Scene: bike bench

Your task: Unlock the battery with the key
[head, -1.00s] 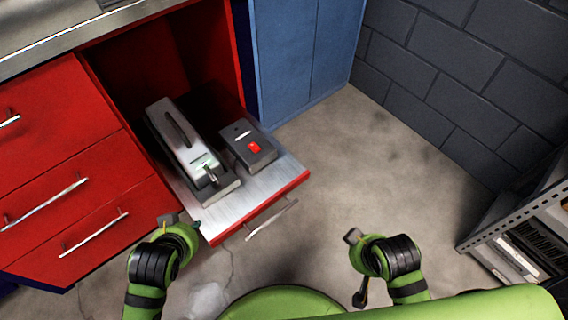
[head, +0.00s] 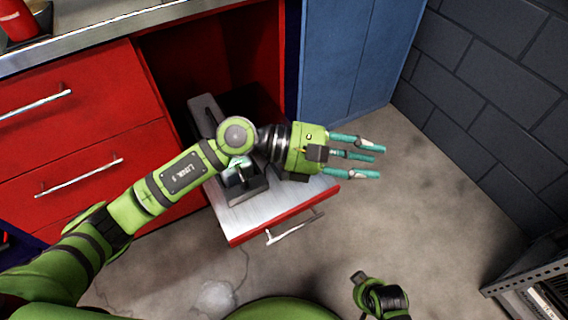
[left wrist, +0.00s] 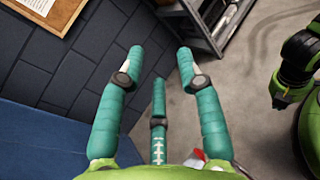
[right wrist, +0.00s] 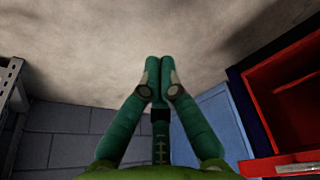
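The battery (head: 205,108), a long grey case with a handle, lies on the pulled-out red-fronted shelf (head: 245,217). My left forearm covers much of it. A small metal piece (head: 241,178) shows at its near end; I cannot tell whether this is the lock or the key. My left gripper (head: 372,159) is open and empty, its fingers pointing right past the shelf. In the left wrist view its fingers (left wrist: 160,62) are spread apart. My right gripper (right wrist: 160,68) is shut with its fingertips together and nothing visible between them.
A red cabinet with drawers (head: 75,130) stands at left, with a metal bench top above. A blue cabinet (head: 345,60) and dark block wall (head: 490,90) stand behind. A metal rack (head: 535,285) is at lower right. The floor between is clear.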

